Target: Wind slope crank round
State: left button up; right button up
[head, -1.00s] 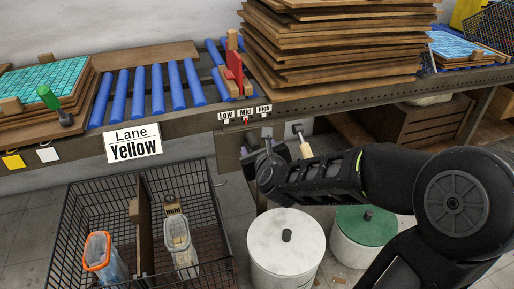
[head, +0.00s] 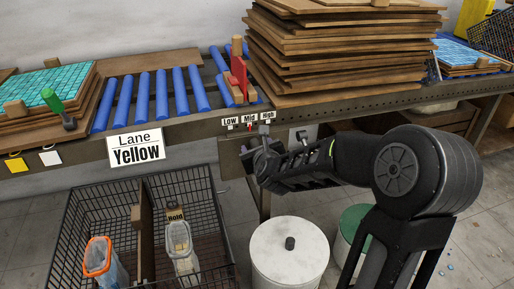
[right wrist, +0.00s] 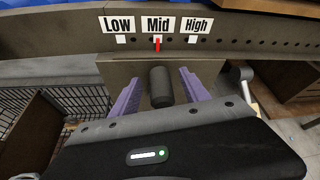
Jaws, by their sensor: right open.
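The slope scale with Low, Mid and High labels is on the bench's front rail (head: 350,112). Its red pointer (right wrist: 157,45) stands at Mid. My right gripper (head: 260,152) is just below the scale, fingers towards the bench. In the right wrist view its purple fingers (right wrist: 160,92) are open either side of a dark cylindrical grip (right wrist: 160,86), which looks like the crank's handle. Gaps show on both sides of the grip. The crank's arm is hidden. A metal piece with a pale handle (right wrist: 240,74) is to the right. My left gripper is not in view.
Blue rollers (head: 160,92) and a wooden board stack (head: 340,60) are on the bench. A wire basket (head: 85,215) stands below left. A white bin (head: 288,262) and a partly hidden green-lidded bin (head: 352,222) stand below my right arm.

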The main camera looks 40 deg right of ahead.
grip_shut()
pick_arm(q)
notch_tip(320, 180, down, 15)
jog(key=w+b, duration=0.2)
jog(key=b, duration=1.3)
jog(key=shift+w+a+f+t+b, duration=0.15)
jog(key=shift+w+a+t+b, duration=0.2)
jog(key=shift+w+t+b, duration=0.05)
pick_arm(e)
notch_tip(320, 180, down, 11)
jog(key=w+a, duration=0.1)
jog(key=a, duration=0.2)
jog(key=shift+f, duration=0.15)
grip_release()
jog(key=shift+d, duration=0.1)
